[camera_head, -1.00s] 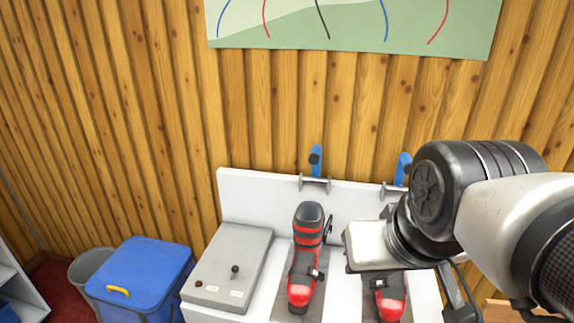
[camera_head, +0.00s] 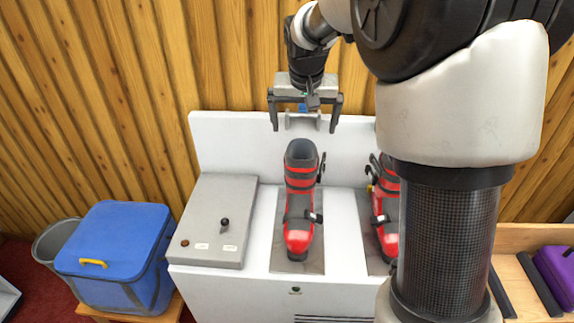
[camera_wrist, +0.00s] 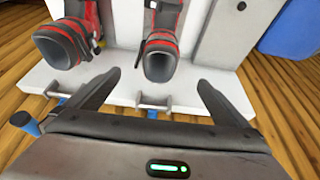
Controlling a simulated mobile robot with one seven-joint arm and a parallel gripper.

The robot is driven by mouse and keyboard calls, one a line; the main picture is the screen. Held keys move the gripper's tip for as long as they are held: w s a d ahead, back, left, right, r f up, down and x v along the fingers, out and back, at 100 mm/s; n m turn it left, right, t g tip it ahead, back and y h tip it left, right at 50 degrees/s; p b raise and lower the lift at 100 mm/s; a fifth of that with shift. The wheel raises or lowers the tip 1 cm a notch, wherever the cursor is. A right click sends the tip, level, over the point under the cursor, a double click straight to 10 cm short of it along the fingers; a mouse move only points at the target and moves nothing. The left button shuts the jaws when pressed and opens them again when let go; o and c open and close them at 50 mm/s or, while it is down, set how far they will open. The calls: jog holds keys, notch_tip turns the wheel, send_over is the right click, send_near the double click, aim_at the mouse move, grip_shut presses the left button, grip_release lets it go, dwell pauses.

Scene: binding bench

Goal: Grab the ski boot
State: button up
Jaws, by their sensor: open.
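A red and black ski boot (camera_head: 300,205) stands upright on a grey plate on the white bench, left of a second one. A second red and black ski boot (camera_head: 386,215) stands to its right, partly hidden by my arm. My gripper (camera_head: 304,125) is open and empty, above and behind the left boot's cuff in the head view. In the wrist view the open fingers (camera_wrist: 158,85) point toward the boots. The dark open top of one boot (camera_wrist: 160,62) lies between and just beyond the fingertips. The other boot (camera_wrist: 68,45) is at the upper left there.
A grey control box (camera_head: 215,222) with a lever sits on the bench left of the boots. A blue lidded bin (camera_head: 115,255) and a grey bucket (camera_head: 55,240) stand further left. The bench's white back panel (camera_head: 240,140) is close behind the boots. A purple object (camera_head: 558,272) lies far right.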

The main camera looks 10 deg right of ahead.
jog(key=x, duration=1.1)
jog(key=shift+s+d+f, duration=0.1)
jog(key=shift+s, duration=0.05)
jog(key=x, duration=0.6)
jog(key=c, duration=2.1)
jog(key=shift+r, duration=0.2)
